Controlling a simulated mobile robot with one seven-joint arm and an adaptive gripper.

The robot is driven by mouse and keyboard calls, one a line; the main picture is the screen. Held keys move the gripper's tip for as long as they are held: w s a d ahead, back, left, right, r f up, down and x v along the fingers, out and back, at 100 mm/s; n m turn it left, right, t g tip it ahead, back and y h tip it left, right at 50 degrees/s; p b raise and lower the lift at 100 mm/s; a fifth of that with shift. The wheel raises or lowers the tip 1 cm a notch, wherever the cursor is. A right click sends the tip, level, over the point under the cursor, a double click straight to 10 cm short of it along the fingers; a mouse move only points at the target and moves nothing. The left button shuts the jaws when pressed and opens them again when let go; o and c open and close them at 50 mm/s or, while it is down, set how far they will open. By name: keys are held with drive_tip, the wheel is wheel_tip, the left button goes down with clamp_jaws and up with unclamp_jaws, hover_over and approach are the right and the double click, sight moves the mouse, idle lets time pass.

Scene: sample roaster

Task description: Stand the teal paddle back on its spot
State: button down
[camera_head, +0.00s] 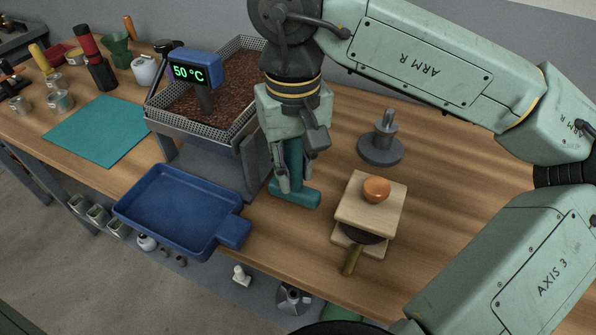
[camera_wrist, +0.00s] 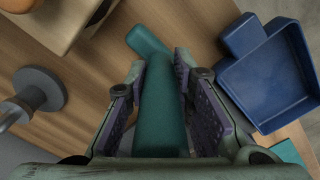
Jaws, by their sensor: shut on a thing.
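The teal paddle (camera_head: 297,196) is in my gripper (camera_head: 292,180), in front of the roaster's right side. Its upright handle runs up between the fingers, and its wider teal crosspiece is at the bottom, low over the wooden bench. I cannot tell whether it touches the bench. In the wrist view the paddle's handle (camera_wrist: 160,110) lies between the two finger pads of my gripper (camera_wrist: 160,68), with the crosspiece beyond the tips. My gripper is shut on the handle. No marked spot for the paddle is clearly visible.
The roaster's bean tray (camera_head: 205,105), with a 50 °C display (camera_head: 190,72), stands behind left. A blue tray (camera_head: 180,205) lies at the front edge. Bare bench lies between.

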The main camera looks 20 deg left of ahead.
sight(298, 180)
drive_tip(key=shift+w+d+f, duration=0.2)
drive_tip(key=shift+w, duration=0.15)
drive_tip(key=shift+f+p, duration=0.5)
drive_tip(key=shift+f, duration=1.1)
drive_tip(key=shift+f, duration=0.2)
drive_tip(key=c, duration=1.4)
unclamp_jaws()
drive_tip(key=shift+r, duration=0.1)
drive_tip(key=shift+r, duration=0.25)
wheel_tip(298, 180, up, 12)
drive_tip(key=shift+f+b, duration=0.1)
drive_tip(key=shift+b, duration=0.7)
